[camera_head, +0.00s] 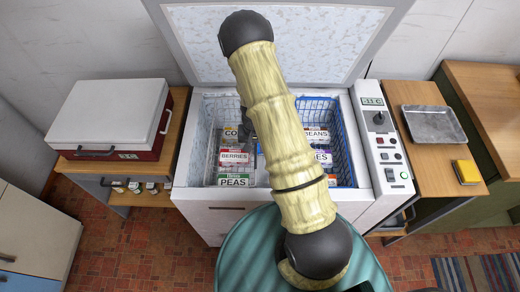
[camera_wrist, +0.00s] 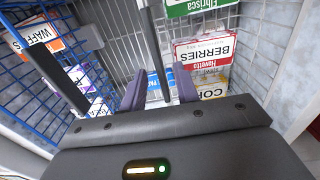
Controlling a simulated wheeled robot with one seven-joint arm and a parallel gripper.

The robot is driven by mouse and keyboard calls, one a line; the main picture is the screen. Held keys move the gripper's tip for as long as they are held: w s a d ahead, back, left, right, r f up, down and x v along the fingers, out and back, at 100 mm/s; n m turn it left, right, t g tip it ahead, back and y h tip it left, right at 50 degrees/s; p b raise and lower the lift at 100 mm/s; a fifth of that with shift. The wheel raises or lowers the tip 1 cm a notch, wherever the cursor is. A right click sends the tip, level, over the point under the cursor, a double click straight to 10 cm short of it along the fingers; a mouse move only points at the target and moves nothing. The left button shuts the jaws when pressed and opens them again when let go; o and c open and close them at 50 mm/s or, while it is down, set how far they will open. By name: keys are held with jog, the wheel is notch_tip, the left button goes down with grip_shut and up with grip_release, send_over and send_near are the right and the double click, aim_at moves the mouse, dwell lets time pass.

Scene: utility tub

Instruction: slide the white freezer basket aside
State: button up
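The white freezer basket (camera_head: 211,150) is a wire basket in the left part of the open chest freezer, with food packs inside. Its wires also show in the wrist view (camera_wrist: 180,28). My gripper (camera_wrist: 162,90) is down at the basket, its two dark purple fingers apart. A thin grey bar, apparently part of the basket's rim or handle, runs between them; I cannot tell whether they touch it. In the head view my arm hides most of the gripper and the basket's right side.
A blue wire basket (camera_head: 352,143) with packs stands in the freezer's right part. The raised lid (camera_head: 330,45) is behind. A control panel (camera_head: 384,140) borders the right side. Berries (camera_head: 234,157) and peas (camera_head: 233,180) packs lie in the white basket.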

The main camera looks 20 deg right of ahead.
notch_tip(320, 180, up, 14)
jog(key=s+a+r+n+t+b, duration=0.1)
jog(key=s+r+n+b, duration=0.1)
jog(key=s, duration=0.5)
jog(key=s+a+r+n+t+b, duration=0.1)
jog(key=s+a+r+n+b, duration=0.1)
jog(key=s+b, duration=0.3)
jog(key=shift+s+r+t+b, duration=0.3)
jog(key=shift+s+r, duration=0.4)
jog(key=shift+s, duration=0.4)
jog(key=shift+a, duration=0.1)
jog(key=p+v, duration=0.2)
jog(key=w+p+v, duration=0.1)
jog(key=p+v, duration=0.1)
jog(key=shift+r, duration=0.15)
jog(key=shift+c, duration=0.4)
grip_shut()
